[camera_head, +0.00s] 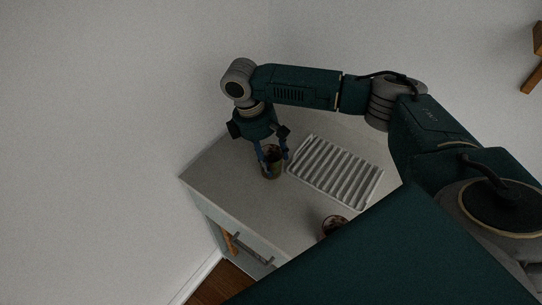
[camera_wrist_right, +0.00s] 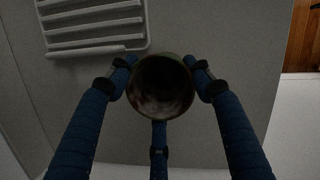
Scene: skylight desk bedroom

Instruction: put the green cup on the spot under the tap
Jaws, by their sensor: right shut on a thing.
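The green cup (camera_head: 272,168) is dark olive and upright at the left part of the counter. My right gripper (camera_head: 271,158) reaches down from above and is shut on it. In the right wrist view I look into the round mouth of the cup (camera_wrist_right: 160,88), with blue fingers on both sides and one below. I cannot tell whether the cup touches the counter or hangs just above it. No tap and no marked spot can be made out. My left gripper is not in view.
A white ribbed rack (camera_head: 316,196) lies on the grey counter (camera_head: 225,175), right of the cup. A second, reddish-brown cup (camera_head: 334,224) stands near the front, partly hidden by my arm. Walls close off the back and left. A drawer (camera_head: 240,238) is below the front edge.

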